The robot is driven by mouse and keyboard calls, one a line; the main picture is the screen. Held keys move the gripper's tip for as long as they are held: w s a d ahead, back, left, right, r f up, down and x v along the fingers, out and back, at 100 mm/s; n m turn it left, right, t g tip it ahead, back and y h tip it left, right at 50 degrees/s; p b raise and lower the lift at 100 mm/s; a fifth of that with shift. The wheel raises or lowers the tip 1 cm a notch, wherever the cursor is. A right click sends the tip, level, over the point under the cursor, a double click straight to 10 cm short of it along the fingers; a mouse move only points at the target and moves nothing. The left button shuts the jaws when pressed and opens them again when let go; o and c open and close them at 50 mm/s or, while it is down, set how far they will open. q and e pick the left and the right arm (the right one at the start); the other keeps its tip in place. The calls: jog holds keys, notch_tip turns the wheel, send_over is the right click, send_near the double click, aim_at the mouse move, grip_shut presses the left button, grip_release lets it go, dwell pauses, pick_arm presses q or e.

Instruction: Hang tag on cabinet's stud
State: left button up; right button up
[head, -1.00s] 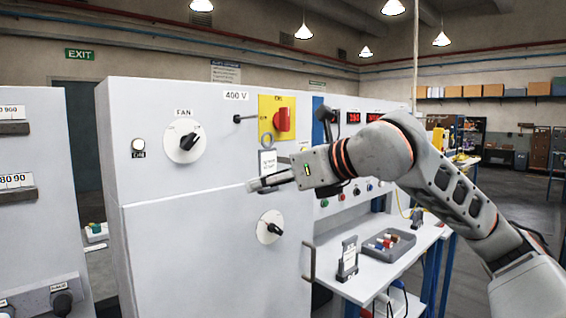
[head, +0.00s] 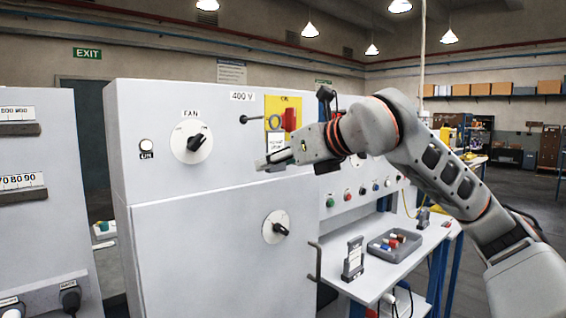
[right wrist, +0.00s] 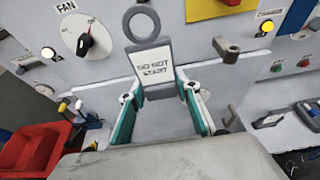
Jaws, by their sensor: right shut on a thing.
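The white tag (right wrist: 154,68) reads "DO NOT START" and has a grey ring (right wrist: 141,22) at its top. My right gripper (right wrist: 160,97) is shut on the tag's lower part, ring up. In the head view the tag (head: 277,146) is in front of the cabinet's yellow panel. The stud (head: 244,119) is a dark peg on the cabinet (head: 215,220), left of the ring in the head view. The ring and stud look apart. My left gripper is not in view.
The FAN dial (head: 192,141) is left of the stud. A red switch (head: 290,119) sits on the yellow panel (head: 274,104), close to the tag. A side table (head: 391,276) with a grey tray (head: 395,246) stands at the right. A door handle (head: 315,262) sticks out low.

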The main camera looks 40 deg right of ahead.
jog(key=w, duration=0.2)
jog(key=shift+w+a, duration=0.1)
jog(key=shift+w, duration=0.25)
jog(key=shift+r+p, duration=0.25)
jog(key=shift+p, duration=0.1)
jog(key=shift+w, duration=0.25)
jog(key=shift+w, duration=0.35)
jog(key=shift+w+a, duration=0.1)
jog(key=shift+w, duration=0.4)
dwell(0.6)
jog(key=shift+w+f, duration=0.1)
jog(key=shift+w, duration=0.1)
jog(key=shift+f, duration=0.2)
